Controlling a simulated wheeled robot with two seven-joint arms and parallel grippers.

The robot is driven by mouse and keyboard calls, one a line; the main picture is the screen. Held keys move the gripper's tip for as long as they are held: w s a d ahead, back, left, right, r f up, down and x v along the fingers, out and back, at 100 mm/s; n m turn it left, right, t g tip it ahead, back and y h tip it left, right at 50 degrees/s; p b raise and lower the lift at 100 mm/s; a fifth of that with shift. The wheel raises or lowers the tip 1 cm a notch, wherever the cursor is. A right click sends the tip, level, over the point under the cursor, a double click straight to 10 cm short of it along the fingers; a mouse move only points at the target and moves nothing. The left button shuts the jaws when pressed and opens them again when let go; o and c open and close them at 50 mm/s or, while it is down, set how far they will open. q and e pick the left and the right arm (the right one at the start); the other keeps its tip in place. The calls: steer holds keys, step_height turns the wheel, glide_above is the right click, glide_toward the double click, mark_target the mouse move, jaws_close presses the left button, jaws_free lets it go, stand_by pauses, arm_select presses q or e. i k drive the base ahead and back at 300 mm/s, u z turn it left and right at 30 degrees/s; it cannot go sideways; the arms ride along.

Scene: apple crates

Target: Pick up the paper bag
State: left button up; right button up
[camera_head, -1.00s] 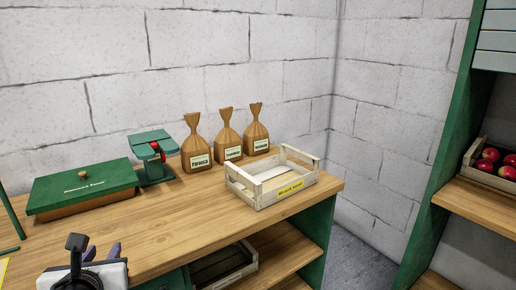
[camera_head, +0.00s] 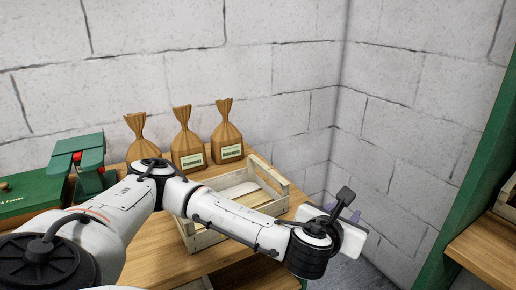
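Three brown paper bags with twisted tops and pale labels stand in a row at the back of the wooden worktop: a left bag (camera_head: 136,126), a middle bag (camera_head: 184,135) and a right bag (camera_head: 226,130). My arm hides the lower part of the left bag. My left arm reaches across the view in front of the bags. My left gripper (camera_head: 343,212) is off to their right, past the worktop's right end, apart from every bag. Two purple finger parts show with a gap between them, so it looks open; nothing shows in it. My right gripper is out of view.
A slatted wooden crate (camera_head: 280,204) stands in front of the bags, partly behind my arm. A green scale (camera_head: 80,150) and a green-lidded box (camera_head: 32,191) are at left. A grey block wall rises close behind. A green-framed shelf (camera_head: 478,190) stands at right.

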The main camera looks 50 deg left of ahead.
mark_target(188, 154)
steer(key=u, duration=0.25)
steer(key=i, duration=1.25)
steer(key=u, duration=1.45)
steer(key=i, duration=0.45)
steer(key=u, duration=0.5)
